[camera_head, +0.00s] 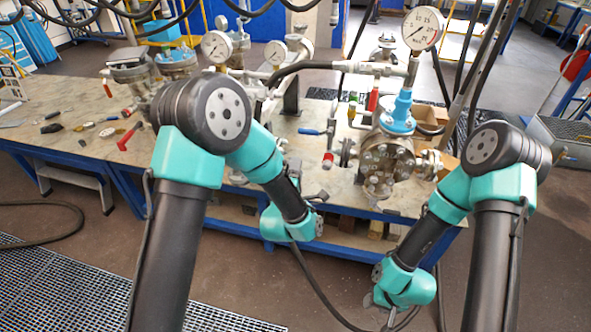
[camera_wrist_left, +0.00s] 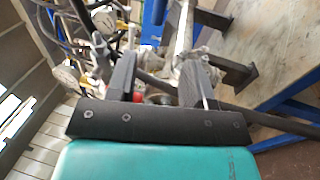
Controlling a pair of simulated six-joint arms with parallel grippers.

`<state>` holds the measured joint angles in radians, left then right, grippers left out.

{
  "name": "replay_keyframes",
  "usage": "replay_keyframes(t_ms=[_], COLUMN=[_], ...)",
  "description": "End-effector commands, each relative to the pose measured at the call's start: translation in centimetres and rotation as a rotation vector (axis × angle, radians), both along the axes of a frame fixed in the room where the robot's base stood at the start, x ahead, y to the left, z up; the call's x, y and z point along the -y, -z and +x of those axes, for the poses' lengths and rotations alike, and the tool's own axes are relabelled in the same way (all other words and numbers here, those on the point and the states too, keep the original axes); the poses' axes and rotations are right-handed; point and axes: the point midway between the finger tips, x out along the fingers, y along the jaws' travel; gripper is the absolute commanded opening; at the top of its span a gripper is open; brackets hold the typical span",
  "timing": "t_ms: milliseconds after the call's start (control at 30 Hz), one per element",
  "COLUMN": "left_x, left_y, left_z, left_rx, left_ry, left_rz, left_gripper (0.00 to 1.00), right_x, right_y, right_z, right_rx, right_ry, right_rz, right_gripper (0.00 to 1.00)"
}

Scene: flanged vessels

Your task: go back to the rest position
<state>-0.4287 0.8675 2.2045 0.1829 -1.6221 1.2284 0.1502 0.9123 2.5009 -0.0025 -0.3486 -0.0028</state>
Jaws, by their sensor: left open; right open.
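My left gripper (camera_wrist_left: 158,78) is open in the left wrist view, its two dark fingers standing apart with nothing held between them. Blurred pipework and a red part show beyond the fingers. In the head view my left arm folds down to the front edge of the workbench, and its fingers are too small to make out clearly. My right gripper (camera_head: 380,303) is at the lower right, in front of the bench and low, small and partly hidden by its wrist; no held thing shows there.
A flanged vessel (camera_head: 386,158) with a blue valve (camera_head: 402,112) and a pressure gauge (camera_head: 423,28) stands on the workbench (camera_head: 80,88) behind my arms. More vessels and gauges (camera_head: 216,46) stand further left. Small loose parts lie at the left. A floor grating (camera_head: 60,290) is at lower left.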

Motion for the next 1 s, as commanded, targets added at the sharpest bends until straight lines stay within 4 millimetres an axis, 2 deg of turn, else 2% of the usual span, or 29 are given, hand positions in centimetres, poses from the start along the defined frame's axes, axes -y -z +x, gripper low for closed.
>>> replay_keyframes(t_ms=[333,467,567,667,767,867,1000], left_x=[-0.1,-1.0,-2.7,-5.1,-7.8,-10.5,-13.9], left_y=[0.2,1.8,4.8,9.0,13.8,18.2,23.5], left_z=[0.0,0.1,-0.1,-0.9,-2.8,-5.5,-10.8], left_rx=[-0.005,-0.057,-0.151,-0.288,-0.442,-0.59,-0.775], left_ry=[-0.001,-0.004,0.001,0.026,0.086,0.179,0.364], left_rz=[0.006,0.066,0.176,0.334,0.508,0.668,0.86], left_gripper=[0.47,0.47,0.47,0.47,0.47,0.47,0.47], right_x=[0.0,0.0,0.0,0.0,0.0,0.0,0.0], right_y=[0.0,0.0,0.0,0.0,0.0,0.0,0.0], right_z=[0.0,0.0,0.0,0.0,0.0,0.0,0.0], right_rx=[0.0,0.0,0.0,0.0,0.0,0.0,0.0], right_ry=[0.0,0.0,0.0,0.0,0.0,0.0,0.0], right_rz=[0.0,0.0,0.0,0.0,0.0,0.0,0.0], right_gripper=[0.47,0.47,0.47,0.47,0.47,0.47,0.47])
